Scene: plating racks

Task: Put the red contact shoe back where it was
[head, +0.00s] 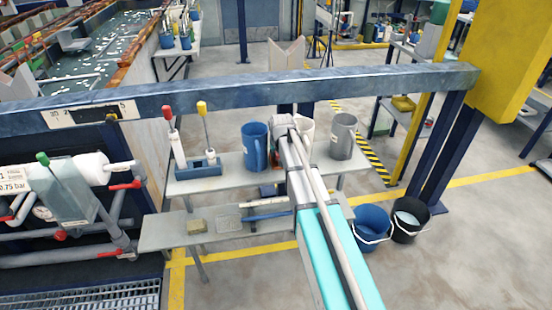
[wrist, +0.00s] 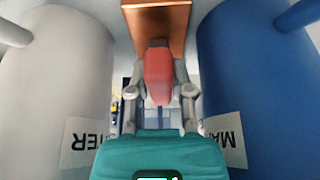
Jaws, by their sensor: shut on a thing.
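In the wrist view, the red contact shoe (wrist: 158,78) sits between the two fingers of my gripper (wrist: 160,92), which is shut on it. A copper-brown block (wrist: 157,20) adjoins the shoe's far end; I cannot tell whether the two are joined. A white jug (wrist: 55,80) stands left of my gripper and a blue jug (wrist: 245,80) right of it, both close. My arm hides the gripper's fingers and most of the shoe there.
A grey jug (head: 343,138) stands at the right of the bench shelf (head: 225,181). A blue holder (head: 198,170) with red- and yellow-topped tools is at its left. A steel beam (head: 220,92) crosses behind the bench. Two buckets (head: 371,222) stand on the floor to the right.

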